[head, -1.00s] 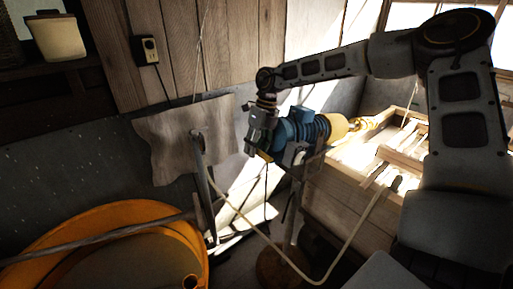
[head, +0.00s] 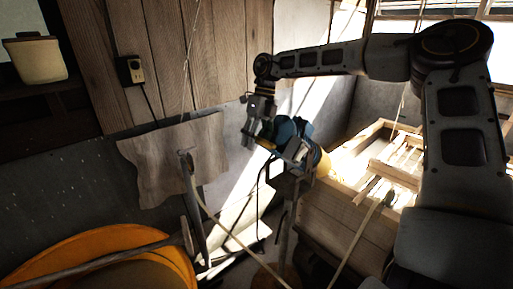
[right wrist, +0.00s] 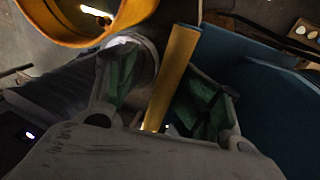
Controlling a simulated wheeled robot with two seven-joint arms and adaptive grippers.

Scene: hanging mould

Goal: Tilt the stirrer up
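The stirrer, a blue ribbed motor unit (head: 292,131) with a cream-yellow end (head: 322,165), sits on a dark stand in the middle of the head view. Its yellow end slants down to the right. My right gripper (head: 258,138) is at its upper left end. In the right wrist view a yellow handle bar (right wrist: 174,65) runs between the green-padded fingers of my right gripper (right wrist: 160,85), which appear closed on it. The blue body (right wrist: 245,85) fills the right side there. The stirrer's far tip is hidden. My left gripper is not in view.
An orange vat (head: 45,250) with a long bar across it stands at lower left. A wooden crate-like frame (head: 345,215) stands right of the stirrer. A wall outlet (head: 131,70) and hanging brown sheet (head: 175,160) are behind.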

